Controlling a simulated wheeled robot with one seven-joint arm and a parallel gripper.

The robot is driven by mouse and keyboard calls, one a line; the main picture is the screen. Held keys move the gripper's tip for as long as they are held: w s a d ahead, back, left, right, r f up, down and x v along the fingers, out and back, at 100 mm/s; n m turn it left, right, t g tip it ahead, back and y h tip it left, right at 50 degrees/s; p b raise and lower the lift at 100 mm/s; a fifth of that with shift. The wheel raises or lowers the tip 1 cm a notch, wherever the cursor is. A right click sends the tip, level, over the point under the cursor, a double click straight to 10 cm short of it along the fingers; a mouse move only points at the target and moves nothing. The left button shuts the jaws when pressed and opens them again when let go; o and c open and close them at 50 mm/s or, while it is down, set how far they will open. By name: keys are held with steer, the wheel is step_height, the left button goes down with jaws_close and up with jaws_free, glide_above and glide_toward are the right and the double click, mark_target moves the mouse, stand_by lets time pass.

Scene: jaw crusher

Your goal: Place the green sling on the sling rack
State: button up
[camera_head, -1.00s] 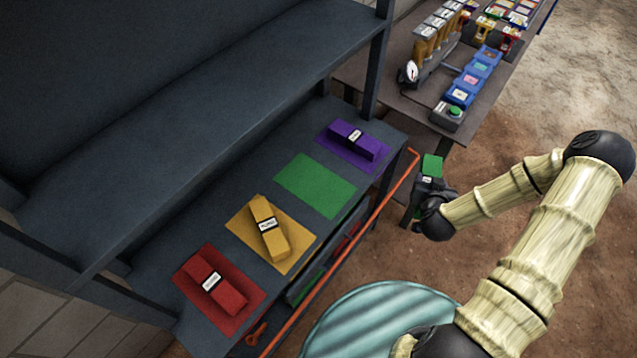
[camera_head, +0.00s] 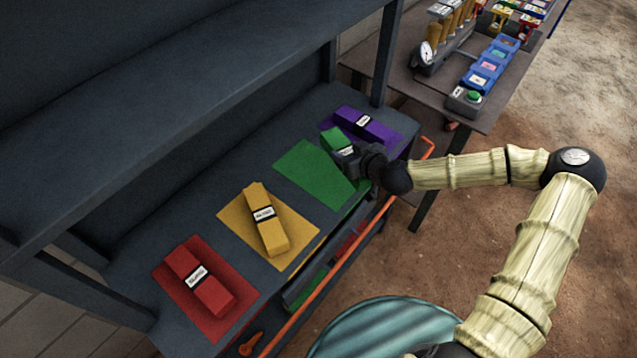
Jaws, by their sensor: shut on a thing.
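The green sling (camera_head: 334,139) is a folded green block with a pale label. My gripper (camera_head: 346,156) is shut on it and hides part of it. The sling is over the far end of the green mat (camera_head: 313,176) on the dark sling rack (camera_head: 204,210), close to the purple sling. I cannot tell whether it touches the rack surface. The green mat has no other sling on it.
A purple sling (camera_head: 364,124), a yellow sling (camera_head: 265,217) and a red sling (camera_head: 199,281) lie on matching mats. An orange rail (camera_head: 330,274) runs along the rack's front. An upper shelf (camera_head: 200,120) overhangs the back. A side table (camera_head: 486,112) holds a gauge and blue bins.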

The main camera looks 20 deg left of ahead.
steer(key=s+a+r+n+g+y+b, duration=0.2)
steer(key=s+a+r+n+g+b, duration=0.1)
steer(key=a, duration=0.6)
steer(key=shift+r+n+g, duration=0.25)
steer(key=shift+n+g, duration=0.15)
steer(key=shift+n, duration=0.2)
steer(key=shift+a+f, duration=0.1)
steer(key=shift+f, duration=0.05)
steer(key=shift+f, duration=2.8)
steer(key=shift+f, duration=0.1)
steer(key=shift+f, duration=2)
